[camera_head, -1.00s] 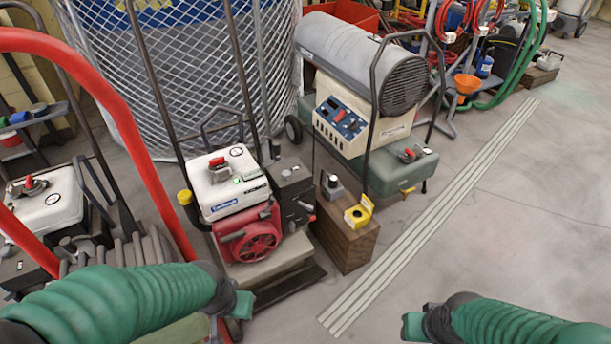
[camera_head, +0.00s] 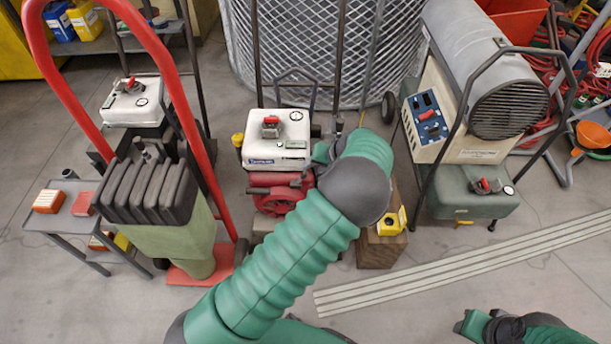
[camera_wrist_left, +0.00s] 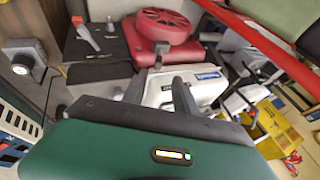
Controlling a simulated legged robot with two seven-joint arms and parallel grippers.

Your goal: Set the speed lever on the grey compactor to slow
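The machine I take for the compactor has a white tank (camera_head: 275,143) and a red engine (camera_head: 278,198), in the middle of the head view. In the left wrist view its red round starter cover (camera_wrist_left: 165,27) and white tank (camera_wrist_left: 180,90) lie beyond the fingers. A pale lever with a red end (camera_wrist_left: 86,36) stands on a dark box left of the cover. In the head view my arm hides that box. My left gripper (camera_head: 325,152) is at the tank's right side; its fingers (camera_wrist_left: 160,88) are apart with nothing clearly between them. My right gripper (camera_head: 472,325) is low at the right, fingers unclear.
A red hand truck (camera_head: 215,262) carries a dark finned unit at left. A grey heater (camera_head: 480,60) stands at right. A wooden block (camera_head: 380,252) with a yellow item (camera_head: 391,222) sits close to my left forearm. Floor is open at lower right.

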